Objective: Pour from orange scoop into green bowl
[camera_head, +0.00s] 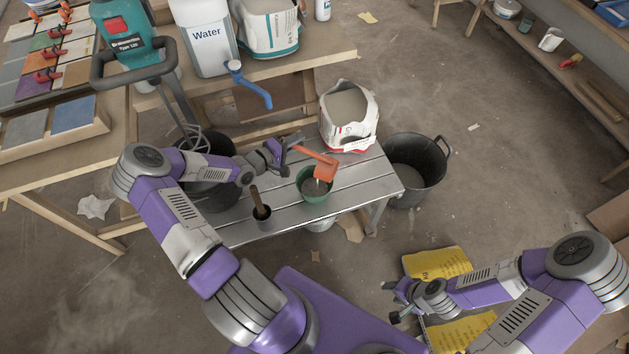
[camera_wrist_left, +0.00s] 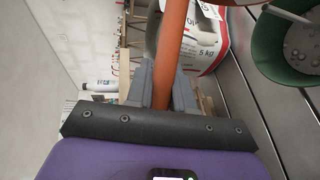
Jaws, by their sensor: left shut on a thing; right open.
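The orange scoop (camera_head: 325,169) is held by its handle in my left gripper (camera_head: 284,150), which is shut on it. Its head is tilted above the green bowl (camera_head: 304,190). A small pale patch shows just below the scoop head, over or in the bowl. The bowl (camera_wrist_left: 270,60) shows there at the upper right, with small grey specks inside. My right gripper (camera_head: 391,301) is open and empty, low and away from the bench.
The bowl stands on a slatted metal bench (camera_head: 345,187). An open bag (camera_head: 349,117) stands at the bench's back end. Black buckets (camera_head: 418,166) flank the bench. Yellow bags (camera_head: 437,263) lie near my right gripper.

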